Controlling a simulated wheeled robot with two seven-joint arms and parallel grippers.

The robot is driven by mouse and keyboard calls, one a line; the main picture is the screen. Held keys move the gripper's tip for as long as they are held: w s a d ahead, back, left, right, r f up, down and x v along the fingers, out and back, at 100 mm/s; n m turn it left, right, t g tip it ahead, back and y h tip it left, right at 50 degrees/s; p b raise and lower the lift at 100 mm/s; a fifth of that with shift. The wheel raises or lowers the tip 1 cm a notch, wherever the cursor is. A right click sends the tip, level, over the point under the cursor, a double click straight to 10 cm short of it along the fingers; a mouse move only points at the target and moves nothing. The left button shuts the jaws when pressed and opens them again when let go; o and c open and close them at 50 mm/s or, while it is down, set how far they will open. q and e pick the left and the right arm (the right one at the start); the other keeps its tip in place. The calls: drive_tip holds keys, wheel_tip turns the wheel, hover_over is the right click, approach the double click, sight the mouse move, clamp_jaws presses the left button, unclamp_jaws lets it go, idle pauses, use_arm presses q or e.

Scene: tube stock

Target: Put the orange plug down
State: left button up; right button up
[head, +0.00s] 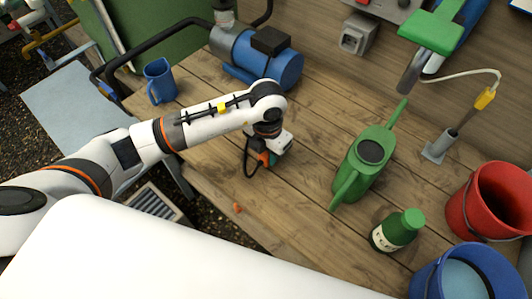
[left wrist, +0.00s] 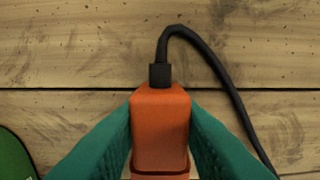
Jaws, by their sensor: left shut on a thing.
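The orange plug (left wrist: 160,128) has a black cord (left wrist: 222,82) coming out of its far end and curving off to the right in the left wrist view. My left gripper (head: 271,158) is shut on the plug, with a teal finger pressed on each side. In the head view the plug (head: 264,157) shows only as a small orange patch beside the gripper, low over the wooden bench (head: 312,122). I cannot tell whether it touches the boards. My right gripper is not in view.
A green watering can (head: 352,165) and a green bottle (head: 397,230) stand right of the gripper. Red (head: 470,210) and blue (head: 428,284) buckets are at the far right. A blue pump (head: 272,66) and blue jug (head: 160,84) stand behind. The boards around the gripper are bare.

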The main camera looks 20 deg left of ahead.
use_arm(q)
drive_tip(key=shift+f, duration=0.85)
drive_tip(key=shift+f, duration=0.1)
drive_tip(key=o, duration=1.1)
drive_tip(key=shift+c, duration=0.2)
wheel_tip(320, 180, up, 12)
drive_tip(key=shift+r+b, duration=0.15)
drive_tip(key=shift+b, duration=0.3)
